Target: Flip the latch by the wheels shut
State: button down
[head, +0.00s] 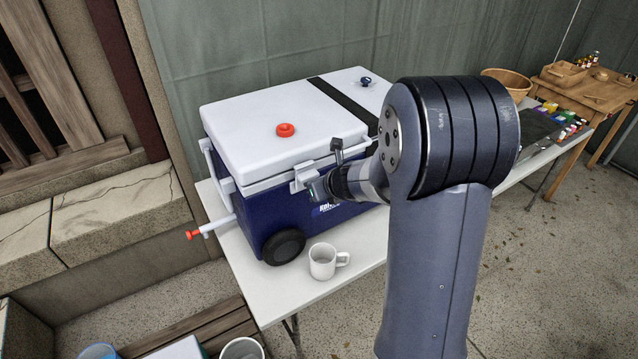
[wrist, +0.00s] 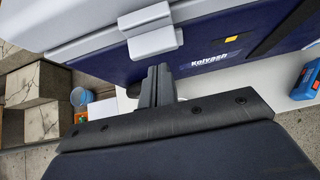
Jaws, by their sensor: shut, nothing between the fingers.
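The blue cooler (head: 262,210) with a white lid (head: 250,120) stands on a white table. A dark wheel (head: 284,247) shows at its lower left end. A white latch (head: 304,178) sits on the long front side above the wheel, at the lid seam. In the wrist view the latch (wrist: 153,42) is a pale block in front of the rim; I cannot tell whether it is fastened. My gripper (head: 318,187) is shut and empty, close in front of the latch and a little below it. In the wrist view its fingertips (wrist: 158,70) point at the blue wall just under the latch; contact is unclear.
A white mug (head: 322,262) stands on the table (head: 268,298) near the wheel, below my gripper. A red-tipped bar (head: 212,228) sticks out left of the cooler. A red knob (head: 286,130) sits on the lid. Bowls and paints stand further right. My arm hides the cooler's right part.

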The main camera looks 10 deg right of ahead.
jog(key=shift+r, duration=0.15)
jog(key=shift+s+r+p, duration=0.1)
jog(key=shift+r+p, duration=0.55)
jog(key=shift+p, duration=0.1)
